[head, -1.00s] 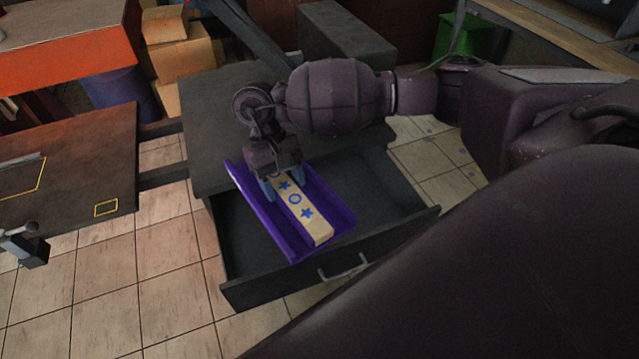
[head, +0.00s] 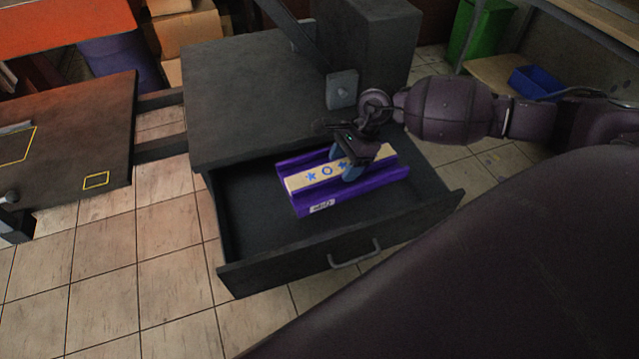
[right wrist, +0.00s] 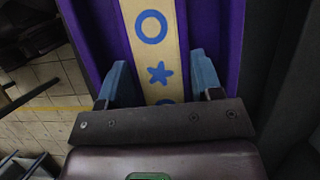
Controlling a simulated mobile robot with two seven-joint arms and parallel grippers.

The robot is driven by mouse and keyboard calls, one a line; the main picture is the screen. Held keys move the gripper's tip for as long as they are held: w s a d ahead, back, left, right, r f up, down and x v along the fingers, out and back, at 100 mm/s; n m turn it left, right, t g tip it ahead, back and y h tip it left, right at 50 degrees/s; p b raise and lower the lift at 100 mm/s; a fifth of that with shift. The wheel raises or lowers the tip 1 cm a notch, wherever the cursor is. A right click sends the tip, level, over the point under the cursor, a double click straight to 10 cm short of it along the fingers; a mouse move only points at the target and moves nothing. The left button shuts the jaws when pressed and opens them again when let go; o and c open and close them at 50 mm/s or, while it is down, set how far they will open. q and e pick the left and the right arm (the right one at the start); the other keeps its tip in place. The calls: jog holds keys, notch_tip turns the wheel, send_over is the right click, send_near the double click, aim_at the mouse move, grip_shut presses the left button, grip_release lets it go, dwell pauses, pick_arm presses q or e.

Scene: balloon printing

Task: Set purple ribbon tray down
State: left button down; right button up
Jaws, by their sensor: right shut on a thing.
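The purple tray (head: 385,180) carries a cream ribbon block (head: 300,181) with blue stars and circles. It is over the open drawer (head: 250,235), lying lengthwise across it. I cannot tell whether it touches the drawer floor. My right gripper (head: 349,166) is shut on the cream block in the tray's middle. In the right wrist view the blue fingers (right wrist: 165,85) sit on either side of the cream strip (right wrist: 150,40), inside the purple tray walls (right wrist: 222,40). My left gripper is not in view.
The dark cabinet top (head: 235,90) lies behind the drawer, with a dark box (head: 375,50) at its right rear. The drawer front has a handle (head: 355,255). A table (head: 65,130) stands at left. The drawer's left part is bare.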

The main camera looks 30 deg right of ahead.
jog(key=shift+w+d+r+m, duration=0.1)
jog(key=shift+d+m, duration=0.2)
jog(key=shift+f, duration=0.2)
jog(key=b, duration=0.3)
send_over(335, 217)
jog(key=d, duration=0.2)
jog(key=f, duration=1.4)
jog(key=shift+s+a+f, duration=0.2)
jog(key=shift+s+f, duration=0.1)
jog(key=shift+f, duration=0.4)
notch_tip(335, 217, down, 4)
jog(key=shift+r+b, duration=0.1)
jog(key=shift+b, duration=0.35)
jog(key=shift+f, duration=0.25)
jog(key=shift+r, duration=0.1)
jog(key=o, duration=1.1)
